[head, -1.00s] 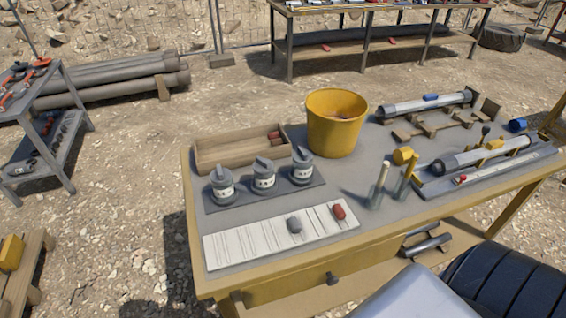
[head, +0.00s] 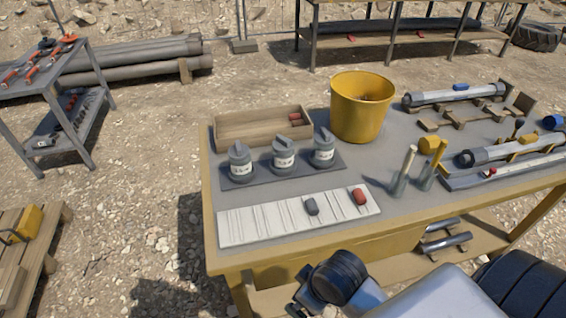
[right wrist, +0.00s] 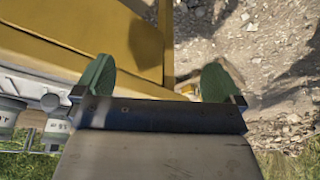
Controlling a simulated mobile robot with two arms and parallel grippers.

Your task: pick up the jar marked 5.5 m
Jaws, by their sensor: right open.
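Three grey jars with lids and white labels stand in a row on a dark strip on the table: the left jar (head: 239,162), the middle jar (head: 283,156) and the right jar (head: 323,149). Their label marks are too small to read, so I cannot tell which is 5.5 m. My right gripper (right wrist: 157,82) is open and empty, its green fingertips spread beside the yellow table edge. Two jars show at the left of the right wrist view, one with a partly readable label (right wrist: 55,128), outside the fingers. My left gripper is not in view.
A white marked board (head: 270,218) with a dark and a red piece lies in front of the jars. A wooden tray (head: 235,138) and a yellow bucket (head: 361,110) stand behind them. Upright tubes (head: 403,172) stand to the right. Gravel surrounds the table.

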